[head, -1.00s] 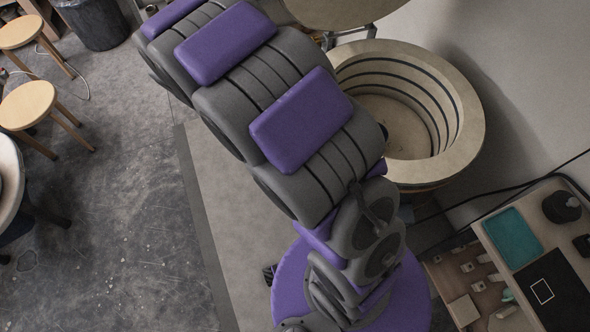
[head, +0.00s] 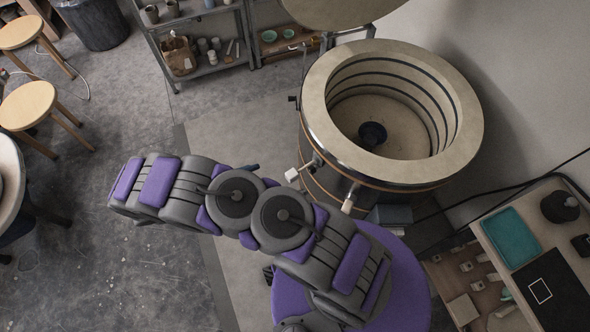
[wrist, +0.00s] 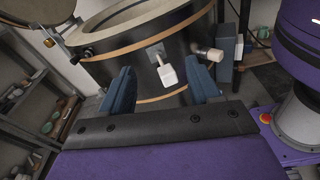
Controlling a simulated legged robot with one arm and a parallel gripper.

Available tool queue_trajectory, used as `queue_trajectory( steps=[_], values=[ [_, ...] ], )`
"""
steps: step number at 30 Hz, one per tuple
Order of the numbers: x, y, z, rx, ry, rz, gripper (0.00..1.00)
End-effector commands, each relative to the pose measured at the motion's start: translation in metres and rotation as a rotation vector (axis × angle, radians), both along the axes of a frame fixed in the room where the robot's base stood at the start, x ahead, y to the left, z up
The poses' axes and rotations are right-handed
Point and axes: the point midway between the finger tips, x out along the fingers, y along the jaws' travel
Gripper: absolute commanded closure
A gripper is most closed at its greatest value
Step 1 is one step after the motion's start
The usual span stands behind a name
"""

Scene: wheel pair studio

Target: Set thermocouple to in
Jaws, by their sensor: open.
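The kiln (head: 318,132) stands open at the upper right, its wall banded dark and tan. Two white-ended fittings stick out of its side on metal stems. The left one, a white block (head: 291,174), also shows in the wrist view (wrist: 167,75). The right one, a white knob (head: 347,207), also shows there (wrist: 212,55). I cannot tell for certain which is the thermocouple. In the wrist view my gripper (wrist: 162,88) is open, its blue fingers apart with nothing between them; the white block appears beyond the gap. In the head view my arm mostly hides the gripper.
The kiln lid (head: 345,10) is raised. A bench with a teal tray (head: 526,237) is at right, shelves (head: 205,72) behind, stools (head: 28,103) at left. The floor left of the kiln is open.

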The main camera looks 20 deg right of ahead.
Motion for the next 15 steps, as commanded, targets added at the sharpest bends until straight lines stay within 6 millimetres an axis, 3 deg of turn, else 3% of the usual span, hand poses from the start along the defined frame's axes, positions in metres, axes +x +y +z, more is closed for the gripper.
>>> queue_trajectory(
  steps=[3, 7, 15],
  values=[
    [-0.009, 0.013, -0.032, -0.055, 0.049, 0.088, 0.38],
    [-0.018, 0.023, -0.059, -0.092, 0.084, 0.162, 0.38],
    [-0.026, 0.027, -0.08, -0.126, 0.115, 0.225, 0.38]
  ],
)
